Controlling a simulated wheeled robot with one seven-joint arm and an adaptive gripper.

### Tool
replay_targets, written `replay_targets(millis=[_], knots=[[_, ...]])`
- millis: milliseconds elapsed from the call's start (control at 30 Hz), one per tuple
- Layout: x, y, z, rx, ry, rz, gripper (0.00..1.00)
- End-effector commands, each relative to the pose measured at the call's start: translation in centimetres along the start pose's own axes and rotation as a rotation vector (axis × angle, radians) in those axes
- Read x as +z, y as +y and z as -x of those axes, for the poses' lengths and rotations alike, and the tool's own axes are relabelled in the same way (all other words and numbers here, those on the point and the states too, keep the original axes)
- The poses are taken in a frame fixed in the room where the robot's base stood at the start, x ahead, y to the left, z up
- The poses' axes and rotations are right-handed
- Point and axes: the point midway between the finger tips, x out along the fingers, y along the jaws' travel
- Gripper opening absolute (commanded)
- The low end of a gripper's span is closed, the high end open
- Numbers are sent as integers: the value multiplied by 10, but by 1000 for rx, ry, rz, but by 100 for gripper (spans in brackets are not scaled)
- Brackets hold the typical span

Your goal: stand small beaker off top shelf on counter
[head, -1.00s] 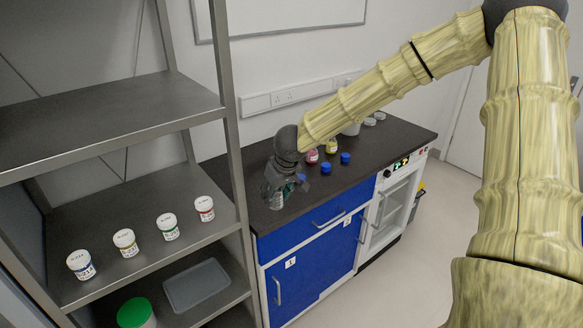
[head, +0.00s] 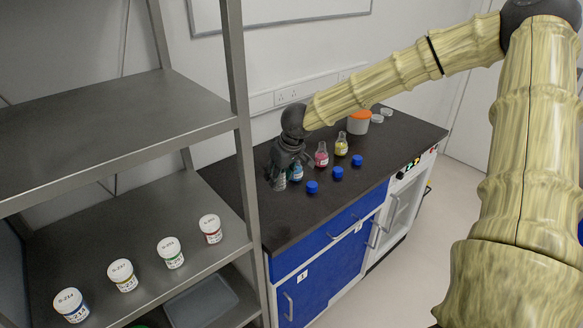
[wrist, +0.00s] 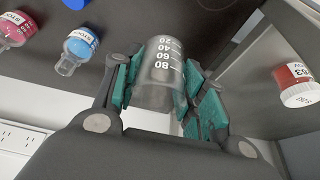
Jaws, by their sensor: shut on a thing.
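The small beaker is clear glass with white graduation marks. It shows in the wrist view (wrist: 158,72) between the teal pads of my gripper (wrist: 160,82), which is shut on its sides. In the head view my gripper (head: 279,178) is over the left part of the dark counter (head: 330,205), beside the shelf post; the beaker is mostly hidden there. I cannot tell whether the beaker's base touches the counter. The top shelf (head: 110,125) is bare where it shows.
Blue (head: 296,172), pink (head: 321,155) and yellow (head: 341,145) flasks stand close right of my gripper, with blue caps (head: 337,173) in front. An orange-lidded tub (head: 358,122) stands behind. Several white-lidded jars (head: 170,252) line the lower shelf. The front left counter is clear.

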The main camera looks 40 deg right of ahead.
Motion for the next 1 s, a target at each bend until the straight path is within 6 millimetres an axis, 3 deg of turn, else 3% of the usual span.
replay_targets(millis=[400,1000], knots=[[20,0,-48,-1,-1,0,18],[38,0,-92,0,0,0,18]])
